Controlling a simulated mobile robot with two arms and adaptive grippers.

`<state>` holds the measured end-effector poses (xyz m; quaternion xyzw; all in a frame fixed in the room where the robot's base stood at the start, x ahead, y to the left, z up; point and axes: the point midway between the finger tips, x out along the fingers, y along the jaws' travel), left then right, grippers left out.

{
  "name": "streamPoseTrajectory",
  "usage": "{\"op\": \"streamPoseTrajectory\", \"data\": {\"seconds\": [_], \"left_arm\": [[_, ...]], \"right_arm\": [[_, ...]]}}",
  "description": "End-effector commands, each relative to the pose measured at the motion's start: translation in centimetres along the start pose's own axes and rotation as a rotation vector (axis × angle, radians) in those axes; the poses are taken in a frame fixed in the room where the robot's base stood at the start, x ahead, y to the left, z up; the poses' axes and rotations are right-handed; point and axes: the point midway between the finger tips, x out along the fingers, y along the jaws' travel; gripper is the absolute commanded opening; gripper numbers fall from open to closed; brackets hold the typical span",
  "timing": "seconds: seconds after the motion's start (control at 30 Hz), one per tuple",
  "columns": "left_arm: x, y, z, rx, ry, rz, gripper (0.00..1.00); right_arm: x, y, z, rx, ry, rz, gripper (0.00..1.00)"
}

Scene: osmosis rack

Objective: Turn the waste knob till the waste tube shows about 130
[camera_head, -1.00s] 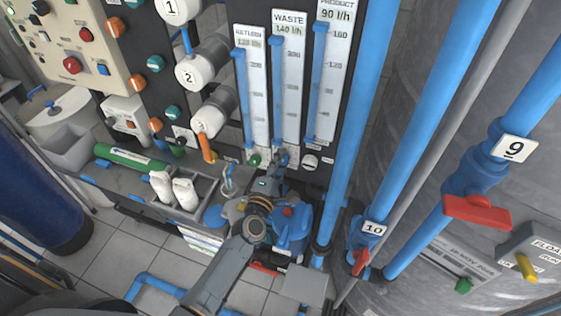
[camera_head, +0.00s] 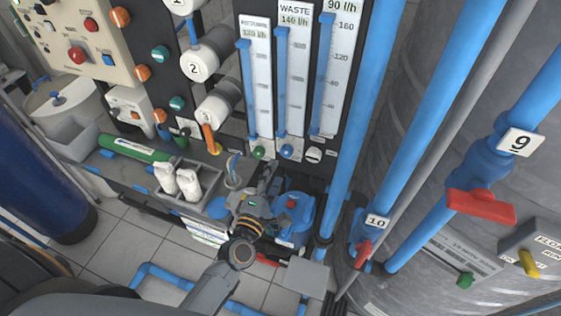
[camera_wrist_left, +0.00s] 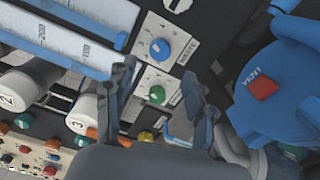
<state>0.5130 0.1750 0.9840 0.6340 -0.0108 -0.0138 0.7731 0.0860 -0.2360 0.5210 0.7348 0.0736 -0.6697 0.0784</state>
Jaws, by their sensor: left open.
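The waste knob (camera_head: 286,151) is a round blue knob on the dark panel, below the waste tube (camera_head: 293,75). The sign above this tube reads 140 l/h. In the left wrist view the blue waste knob (camera_wrist_left: 160,49) sits beside its label, with the green knob (camera_wrist_left: 157,95) below it. My left gripper (camera_head: 268,176) is just below and in front of the knobs, apart from the waste knob. In the wrist view my open left fingers (camera_wrist_left: 157,75) frame the green knob, with nothing held. My right gripper is in neither view.
The return tube (camera_head: 258,80) and product tube (camera_head: 337,65) flank the waste tube. A white knob (camera_head: 313,154) is right of the waste knob. A blue canister (camera_head: 296,215) stands close right of my gripper. A tray (camera_head: 205,208) with white bottles is at left.

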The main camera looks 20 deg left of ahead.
Motion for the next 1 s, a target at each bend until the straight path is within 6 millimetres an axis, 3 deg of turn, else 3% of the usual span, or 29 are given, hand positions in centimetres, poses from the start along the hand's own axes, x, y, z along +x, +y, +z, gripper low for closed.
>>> {"op": "streamPoseTrajectory", "data": {"seconds": [0.1, 0.3, 1.0], "left_arm": [[-2.1, -0.1, -0.1, 0.001, 0.000, -0.002, 0.54], [-3.7, 0.0, 0.0, 0.000, 0.000, -0.001, 0.54], [-3.8, 0.0, 0.0, 0.000, 0.001, 0.000, 0.54]], "right_arm": [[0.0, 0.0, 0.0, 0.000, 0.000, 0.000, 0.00], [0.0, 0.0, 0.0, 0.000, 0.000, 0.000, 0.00], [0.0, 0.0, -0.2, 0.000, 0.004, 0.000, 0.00]]}}
